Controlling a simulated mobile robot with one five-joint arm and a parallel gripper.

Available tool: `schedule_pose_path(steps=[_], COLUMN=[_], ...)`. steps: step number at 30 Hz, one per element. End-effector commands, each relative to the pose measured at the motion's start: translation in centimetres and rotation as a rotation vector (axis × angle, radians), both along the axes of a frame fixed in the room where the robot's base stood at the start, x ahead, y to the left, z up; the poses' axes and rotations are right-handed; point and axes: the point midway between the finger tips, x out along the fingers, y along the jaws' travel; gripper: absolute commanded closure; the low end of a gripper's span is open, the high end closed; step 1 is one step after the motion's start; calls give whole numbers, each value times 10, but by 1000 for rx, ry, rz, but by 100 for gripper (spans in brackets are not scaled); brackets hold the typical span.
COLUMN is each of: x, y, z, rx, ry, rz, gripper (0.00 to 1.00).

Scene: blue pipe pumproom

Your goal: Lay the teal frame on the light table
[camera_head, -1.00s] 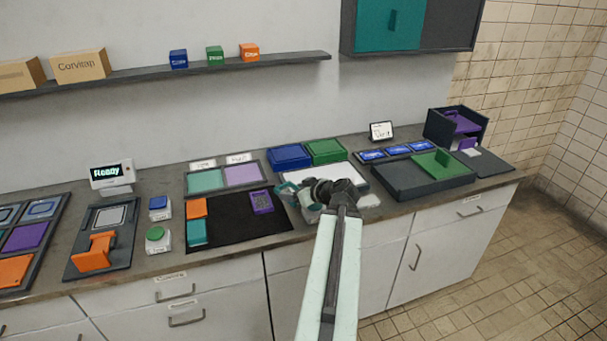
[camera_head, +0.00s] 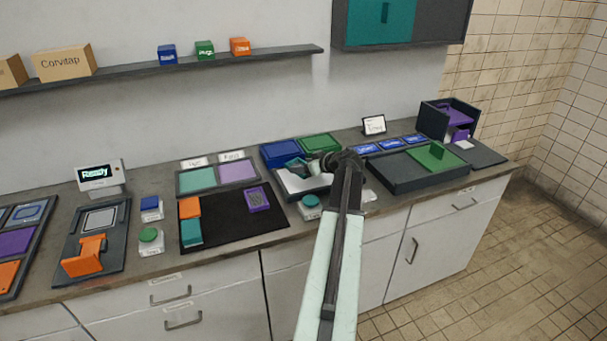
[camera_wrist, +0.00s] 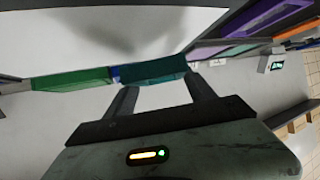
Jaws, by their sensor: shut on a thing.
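My gripper (camera_head: 318,165) is over the light table (camera_head: 298,186), whose white top is partly hidden by my arm. It is shut on the teal frame (camera_head: 296,165), which shows as a small teal piece left of the jaws in the head view. In the wrist view the teal frame (camera_wrist: 152,70) appears edge-on between the two fingers (camera_wrist: 162,95). The white surface of the light table (camera_wrist: 95,25) fills the upper part there. The frame looks tilted; whether it touches the table I cannot tell.
Blue (camera_head: 281,153) and green (camera_head: 320,143) trays stand behind the light table. A teal button box (camera_head: 310,205) is at its front edge. A black mat (camera_head: 232,218) lies left, and a dark tray with a green lid (camera_head: 432,157) stands right.

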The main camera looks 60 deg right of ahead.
Motion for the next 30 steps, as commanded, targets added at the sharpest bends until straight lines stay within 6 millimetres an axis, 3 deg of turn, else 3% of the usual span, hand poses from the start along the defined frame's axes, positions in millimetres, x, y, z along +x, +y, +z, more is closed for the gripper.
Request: schedule_pose_path(steps=[5,10,22,23,24,30], x=[2,2,2,2,2,2], y=[-11,-8,-7,-7,-7,-7], z=[-4,-40,-41,-39,-39,-39], rx=[0,0,0,0,0,0], ry=[0,0,0,0,0,0], rz=[0,1,1,1,1,2], gripper=[79,79,79,28,17,15])
